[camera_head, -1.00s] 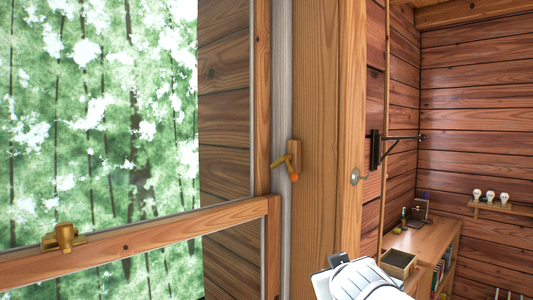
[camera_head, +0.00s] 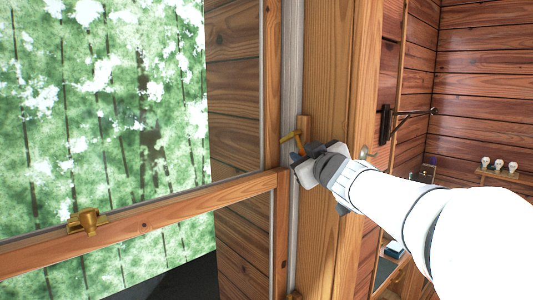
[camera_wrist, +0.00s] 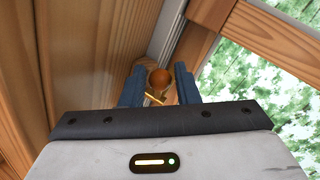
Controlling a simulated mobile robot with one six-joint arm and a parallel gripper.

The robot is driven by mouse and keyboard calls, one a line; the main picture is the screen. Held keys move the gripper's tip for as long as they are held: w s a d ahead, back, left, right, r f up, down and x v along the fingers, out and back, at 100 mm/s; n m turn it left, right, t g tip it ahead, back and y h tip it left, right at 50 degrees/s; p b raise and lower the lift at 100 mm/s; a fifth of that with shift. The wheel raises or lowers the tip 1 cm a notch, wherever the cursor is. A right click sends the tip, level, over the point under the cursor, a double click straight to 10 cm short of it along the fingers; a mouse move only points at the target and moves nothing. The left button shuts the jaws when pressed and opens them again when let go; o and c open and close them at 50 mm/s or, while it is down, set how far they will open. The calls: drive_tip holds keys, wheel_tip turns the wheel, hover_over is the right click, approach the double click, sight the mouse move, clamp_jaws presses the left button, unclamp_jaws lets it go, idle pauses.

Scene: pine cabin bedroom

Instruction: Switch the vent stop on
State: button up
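In the head view the brass bar (camera_head: 290,135) shows, and my gripper partly covers the rest. My gripper (camera_head: 299,158) is right at the lever. The fingers are apart, one on each side of the ball, with thin gaps showing. I cannot tell whether either finger touches it.
A brass catch (camera_head: 88,222) sits on the window's wooden rail (camera_head: 150,222) at left. A black wall bracket (camera_head: 387,124) and a round knob (camera_head: 369,153) are to the right of the post. A shelf with bulbs (camera_head: 500,172) is at far right.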

drive_tip(key=shift+w+a, duration=0.1)
drive_tip(key=shift+w, duration=0.35)
drive_tip(key=shift+c, duration=0.2)
clamp_jaws()
drive_tip(key=shift+f+b, duration=0.15)
drive_tip(key=shift+b, duration=0.3)
